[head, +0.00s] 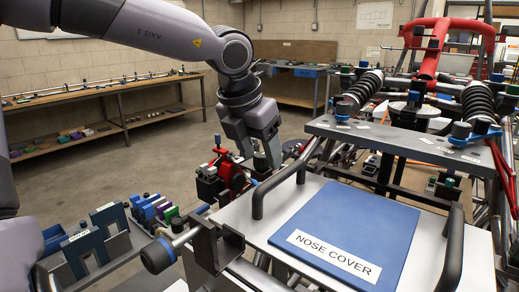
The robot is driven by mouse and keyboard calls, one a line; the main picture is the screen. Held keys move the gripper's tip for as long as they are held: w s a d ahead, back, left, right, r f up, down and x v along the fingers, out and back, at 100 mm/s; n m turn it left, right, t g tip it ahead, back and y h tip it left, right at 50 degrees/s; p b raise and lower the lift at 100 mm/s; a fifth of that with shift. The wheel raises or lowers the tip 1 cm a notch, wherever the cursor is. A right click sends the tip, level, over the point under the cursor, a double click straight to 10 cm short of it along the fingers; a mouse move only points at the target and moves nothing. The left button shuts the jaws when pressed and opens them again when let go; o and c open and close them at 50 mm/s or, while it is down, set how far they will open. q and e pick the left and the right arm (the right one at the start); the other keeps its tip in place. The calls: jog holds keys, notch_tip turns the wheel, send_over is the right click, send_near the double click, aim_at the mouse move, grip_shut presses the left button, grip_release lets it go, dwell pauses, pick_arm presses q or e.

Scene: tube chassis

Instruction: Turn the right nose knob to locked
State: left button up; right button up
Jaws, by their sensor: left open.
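The blue nose cover (385,218) lies on a grey panel, with its label facing me. Behind it a grey crossbar (400,140) carries a dark knob with a blue base at its left end (343,110) and another dark knob at its right end (461,130). I cannot tell from their look which position the knobs are in. My left gripper (259,158) points down, open and apparently empty. It is left of the crossbar and of the cover's left handle, near a red clamp-like part. My right gripper is not in view.
Two black handles (258,195) (453,250) rise beside the cover. Black coil springs (478,103) and red tubing (430,40) stand behind the crossbar. A dark bracket (215,245) and racks of small parts (95,245) fill the lower left. Benches line the back walls.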

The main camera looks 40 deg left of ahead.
pick_arm(q)
jog(key=shift+c, duration=0.3)
jog(key=c, duration=1)
